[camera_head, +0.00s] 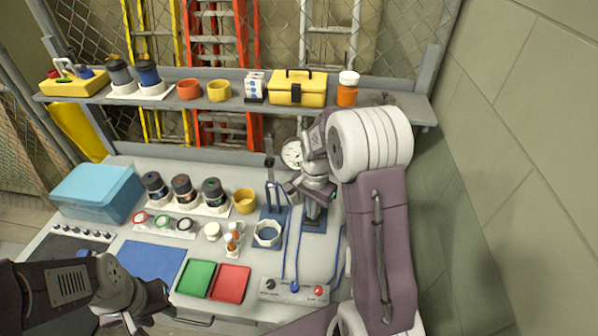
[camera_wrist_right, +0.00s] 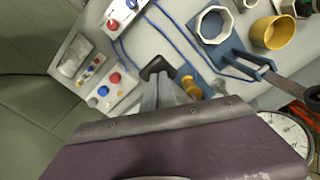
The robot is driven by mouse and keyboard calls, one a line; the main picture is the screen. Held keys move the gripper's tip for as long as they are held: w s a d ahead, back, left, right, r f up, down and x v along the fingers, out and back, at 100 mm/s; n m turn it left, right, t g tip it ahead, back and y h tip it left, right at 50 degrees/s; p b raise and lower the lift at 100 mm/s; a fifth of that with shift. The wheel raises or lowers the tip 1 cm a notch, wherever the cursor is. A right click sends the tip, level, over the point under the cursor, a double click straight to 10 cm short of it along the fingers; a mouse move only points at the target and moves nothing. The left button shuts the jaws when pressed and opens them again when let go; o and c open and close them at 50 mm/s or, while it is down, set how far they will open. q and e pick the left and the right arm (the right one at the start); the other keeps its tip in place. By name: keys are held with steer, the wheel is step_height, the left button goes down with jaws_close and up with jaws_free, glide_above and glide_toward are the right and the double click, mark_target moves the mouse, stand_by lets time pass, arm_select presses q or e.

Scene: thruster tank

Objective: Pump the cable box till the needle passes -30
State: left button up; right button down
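A round white gauge (camera_head: 291,153) stands at the back of the bench, partly behind my right arm. It also shows at the lower right of the right wrist view (camera_wrist_right: 288,130); its needle is too small to read. A pale box with blue cables and a red knob (camera_head: 294,291) lies at the bench front. My right gripper (camera_head: 314,205) points down over a blue base (camera_head: 313,226) right of the octagonal ring (camera_head: 267,234). In the wrist view its fingers are close together near a dark block (camera_wrist_right: 155,67); a grip is unclear. My left gripper (camera_head: 133,318) is low at left, away from these.
A blue-based stand with an upright lever (camera_head: 269,165) is left of my right gripper. Red (camera_head: 231,283) and green (camera_head: 196,278) trays and a blue mat (camera_head: 152,261) lie in front. Jars and a yellow cup (camera_head: 245,201) stand behind. A loaded shelf (camera_head: 390,98) runs above.

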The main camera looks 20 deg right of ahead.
step_height(320, 180, down, 10)
steer(key=b, duration=0.6)
step_height(320, 180, up, 13)
steer(key=p, duration=1.2)
steer(key=shift+r, duration=0.15)
steer(key=shift+f, duration=0.2)
step_height(320, 180, down, 13)
steer(key=b, duration=1)
step_height(320, 180, up, 14)
steer(key=p, duration=1.2)
steer(key=shift+f, duration=0.4)
